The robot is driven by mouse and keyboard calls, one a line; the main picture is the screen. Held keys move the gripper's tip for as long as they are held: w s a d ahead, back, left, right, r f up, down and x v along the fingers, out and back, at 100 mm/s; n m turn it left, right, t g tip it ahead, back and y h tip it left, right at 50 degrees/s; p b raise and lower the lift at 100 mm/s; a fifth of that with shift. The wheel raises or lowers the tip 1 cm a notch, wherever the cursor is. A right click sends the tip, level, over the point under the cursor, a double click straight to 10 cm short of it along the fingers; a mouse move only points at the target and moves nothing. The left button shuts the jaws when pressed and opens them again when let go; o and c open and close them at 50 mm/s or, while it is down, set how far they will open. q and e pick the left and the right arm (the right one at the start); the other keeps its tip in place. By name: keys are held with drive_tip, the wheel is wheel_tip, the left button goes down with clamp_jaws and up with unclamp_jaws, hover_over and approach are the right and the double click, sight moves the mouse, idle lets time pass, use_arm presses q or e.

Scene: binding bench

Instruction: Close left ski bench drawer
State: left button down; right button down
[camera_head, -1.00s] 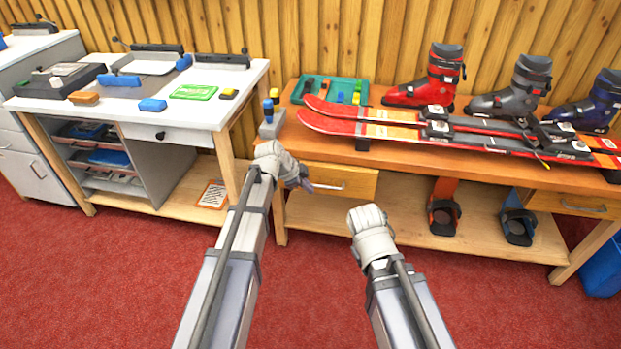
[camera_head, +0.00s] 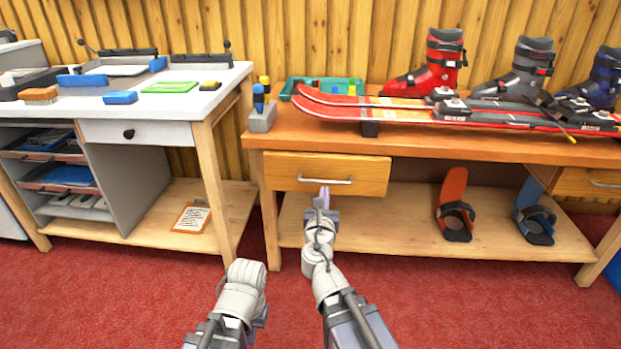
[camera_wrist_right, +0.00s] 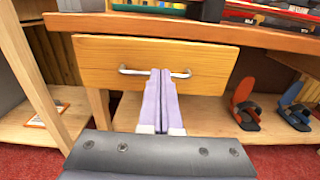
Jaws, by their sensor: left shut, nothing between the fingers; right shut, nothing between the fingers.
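The left ski bench drawer (camera_head: 290,172) has a plain wooden front with a metal bar handle (camera_head: 340,181). It sits under the left end of the bench top, close to the bench front; I cannot tell whether a small gap is left. It also fills the upper middle of the right wrist view (camera_wrist_right: 215,62). My right gripper (camera_head: 323,191) is shut and empty, its pale purple fingers pointing at the drawer. In the right wrist view the fingertips (camera_wrist_right: 160,73) overlap the handle's middle; contact is unclear. My left arm is low, left of the right one; its fingers are hidden.
The ski bench (camera_head: 420,148) carries red skis (camera_head: 400,115), ski boots and a green tray (camera_head: 300,84). Bindings stand on its lower shelf (camera_head: 400,230). A white workbench (camera_head: 190,105) stands to the left. The red carpet in front is clear.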

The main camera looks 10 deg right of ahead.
sight(327, 161)
drive_tip(key=x, duration=1.4)
drive_tip(key=shift+a, duration=0.1)
drive_tip(key=shift+w, duration=0.1)
drive_tip(key=x, duration=0.7)
drive_tip(key=shift+w, duration=0.2)
drive_tip(key=shift+s, duration=0.1)
